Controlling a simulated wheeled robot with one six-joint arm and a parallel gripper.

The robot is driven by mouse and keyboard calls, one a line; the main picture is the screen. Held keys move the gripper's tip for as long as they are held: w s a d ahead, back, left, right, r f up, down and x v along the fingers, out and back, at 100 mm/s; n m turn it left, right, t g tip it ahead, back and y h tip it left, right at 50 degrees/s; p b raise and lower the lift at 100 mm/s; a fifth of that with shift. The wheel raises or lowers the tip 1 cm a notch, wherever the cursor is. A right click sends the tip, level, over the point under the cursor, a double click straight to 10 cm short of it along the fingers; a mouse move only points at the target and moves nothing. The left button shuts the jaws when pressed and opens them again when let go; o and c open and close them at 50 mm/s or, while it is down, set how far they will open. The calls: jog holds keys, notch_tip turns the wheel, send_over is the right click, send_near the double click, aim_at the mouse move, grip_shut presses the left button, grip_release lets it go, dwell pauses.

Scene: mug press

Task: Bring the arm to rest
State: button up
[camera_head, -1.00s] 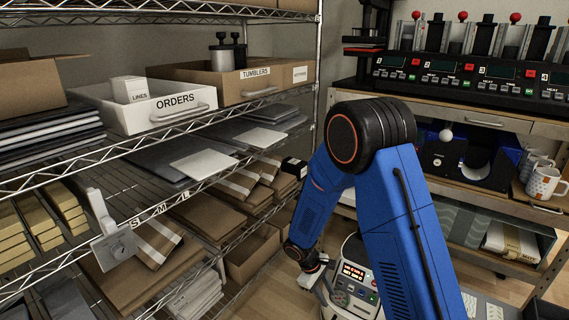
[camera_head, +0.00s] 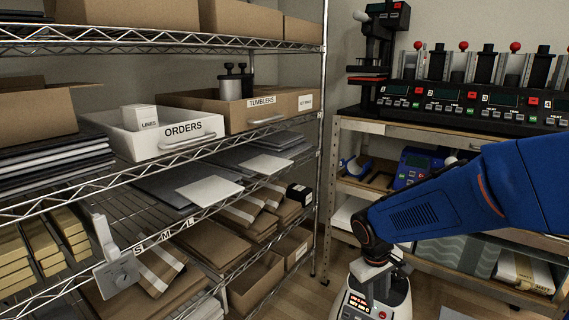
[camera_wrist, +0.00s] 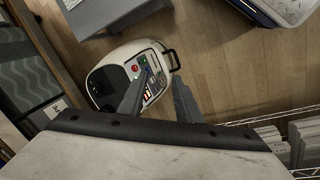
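My arm (camera_head: 490,195) comes in from the right and reaches to the middle of the head view. My gripper hangs below its dark wrist joint, over a white rounded machine (camera_head: 360,304) with a lit display. In the wrist view the two grey fingers of my gripper (camera_wrist: 157,88) stand apart with nothing held between them. The white machine (camera_wrist: 103,83) shows behind and between them, with coloured buttons and a dark handle. I cannot tell how far the fingers are above it. No mugs show now; the arm covers part of the right-hand bench.
A wire rack at left holds a white ORDERS bin (camera_head: 150,144), a TUMBLERS box (camera_head: 225,117) and stacked sheets. At right a bench (camera_head: 357,126) carries a row of presses (camera_head: 465,104). Wood floor (camera_wrist: 225,70) is open beside the machine.

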jog(key=s+d+r+m+t+y, duration=0.1)
jog(key=s+d+r+m+t, duration=0.1)
jog(key=s+r, duration=0.4)
jog(key=s+d+r+m+t+y, duration=0.1)
jog(key=s+r, duration=0.5)
jog(key=s, duration=0.7)
jog(key=shift+s+d+m+t, duration=0.2)
jog(key=shift+d+m+t, duration=0.2)
jog(key=shift+m, duration=0.3)
